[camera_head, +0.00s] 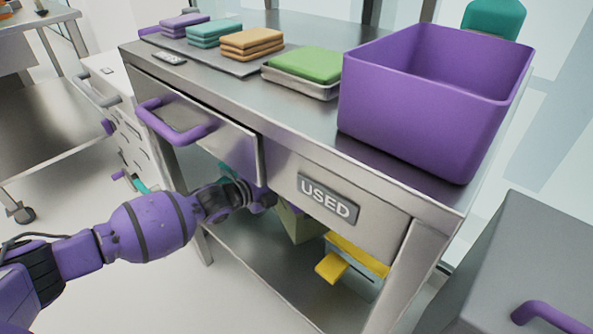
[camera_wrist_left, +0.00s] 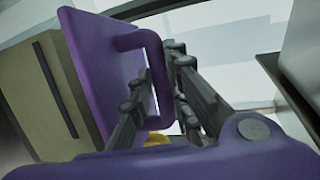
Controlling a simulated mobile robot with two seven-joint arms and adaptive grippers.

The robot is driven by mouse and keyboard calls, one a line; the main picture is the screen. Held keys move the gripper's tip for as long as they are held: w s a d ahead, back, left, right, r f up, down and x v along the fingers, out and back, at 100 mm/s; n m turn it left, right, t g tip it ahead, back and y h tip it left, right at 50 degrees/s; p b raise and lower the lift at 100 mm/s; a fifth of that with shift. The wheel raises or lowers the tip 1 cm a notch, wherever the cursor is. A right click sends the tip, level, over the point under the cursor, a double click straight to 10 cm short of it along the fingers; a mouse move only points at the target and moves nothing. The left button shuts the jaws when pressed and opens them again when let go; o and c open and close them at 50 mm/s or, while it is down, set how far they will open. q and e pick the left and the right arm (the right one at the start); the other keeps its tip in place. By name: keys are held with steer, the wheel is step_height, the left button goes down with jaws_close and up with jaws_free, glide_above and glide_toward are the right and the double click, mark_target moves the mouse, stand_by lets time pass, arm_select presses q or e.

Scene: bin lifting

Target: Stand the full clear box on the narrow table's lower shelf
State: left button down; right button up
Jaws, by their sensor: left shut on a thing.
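A metal table (camera_head: 285,140) with a "USED" label stands in front of me; its lower shelf (camera_head: 245,255) shows beneath. On that shelf, under the label, is a pale grey-blue box (camera_head: 362,278) with yellow parts on top; I cannot tell whether it is the clear box or what it holds. My left gripper (camera_head: 262,198) reaches in below the tabletop, its tips mostly hidden. In the left wrist view its fingers (camera_wrist_left: 160,85) are shut on a purple handle (camera_wrist_left: 153,50) fixed to a purple panel (camera_wrist_left: 95,75). My right gripper is not in view.
An olive-beige box (camera_head: 297,225) is beside my left gripper, partly hidden by the table front. On top are a big purple bin (camera_head: 425,110), a green cloth on a tray (camera_head: 303,83) and folded cloth stacks (camera_head: 251,43). A grey cabinet (camera_head: 520,260) stands at right.

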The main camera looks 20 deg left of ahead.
mark_target(296, 184)
arm_select(q)
step_height(296, 184, down, 4)
steer(key=shift+w+f+b, duration=0.1)
steer(key=shift+b, duration=0.9)
steer(key=c, duration=2)
jaws_free()
steer(key=shift+f, duration=0.2)
steer(key=o, duration=0.3)
steer(key=shift+o, duration=0.2)
steer(key=shift+s, duration=0.2)
steer(key=p+v, duration=0.4)
steer(key=v, duration=0.8)
